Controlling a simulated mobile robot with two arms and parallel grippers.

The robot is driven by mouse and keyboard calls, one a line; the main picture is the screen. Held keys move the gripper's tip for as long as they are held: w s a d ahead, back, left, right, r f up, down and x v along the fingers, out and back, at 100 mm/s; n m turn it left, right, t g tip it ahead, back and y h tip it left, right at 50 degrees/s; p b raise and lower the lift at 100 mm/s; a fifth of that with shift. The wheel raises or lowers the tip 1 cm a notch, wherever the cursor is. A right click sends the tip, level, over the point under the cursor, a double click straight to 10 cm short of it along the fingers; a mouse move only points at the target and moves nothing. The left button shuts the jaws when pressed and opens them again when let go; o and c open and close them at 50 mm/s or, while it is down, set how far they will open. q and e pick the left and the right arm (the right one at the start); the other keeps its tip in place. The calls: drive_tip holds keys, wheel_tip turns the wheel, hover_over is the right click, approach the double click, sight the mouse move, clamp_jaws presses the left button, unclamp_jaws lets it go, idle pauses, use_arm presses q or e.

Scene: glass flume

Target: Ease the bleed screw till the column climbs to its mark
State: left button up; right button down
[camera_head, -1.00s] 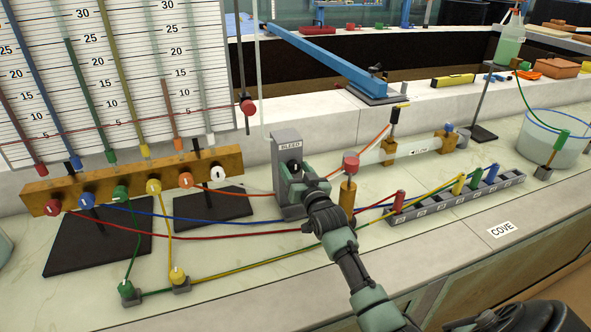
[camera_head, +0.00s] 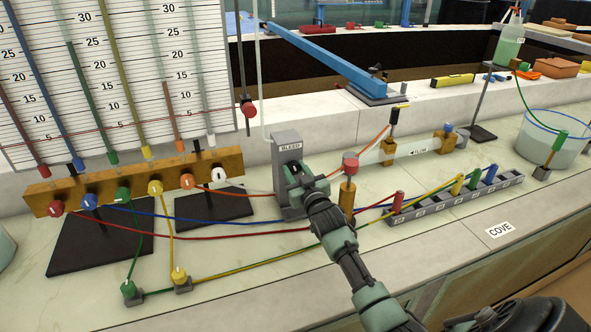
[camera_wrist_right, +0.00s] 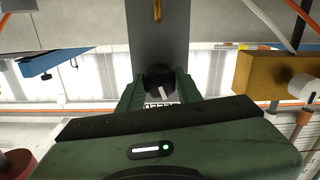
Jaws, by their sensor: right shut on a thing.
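The bleed post (camera_head: 286,145) is a grey upright block labelled BLEED, standing on the bench right of the manifold. Its screw is a black knob (camera_wrist_right: 158,75) with a white pointer line, seen in the right wrist view. My right gripper (camera_head: 293,172) is shut on this knob, and its fingers hide most of it in the head view. The scale board (camera_head: 180,75) carries several slanted tubes with coloured columns of different heights. A red line crosses the board low down, level with a red slider (camera_head: 248,108) at its right. My left gripper is out of view.
A brass manifold (camera_head: 130,183) with coloured knobs stands left of the post. Coloured hoses run across the bench to a grey socket rack (camera_head: 455,200). A red-capped brass post (camera_head: 348,188) stands close right of my gripper. The bench front by the COVE label (camera_head: 500,229) is clear.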

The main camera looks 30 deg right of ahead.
drive_tip(key=c, duration=1)
unclamp_jaws()
drive_tip(key=shift+o, duration=0.2)
drive_tip(key=v, duration=0.7)
drive_tip(key=shift+s+b, duration=0.3)
drive_tip(key=shift+s, duration=0.05)
drive_tip(key=shift+a, duration=0.1)
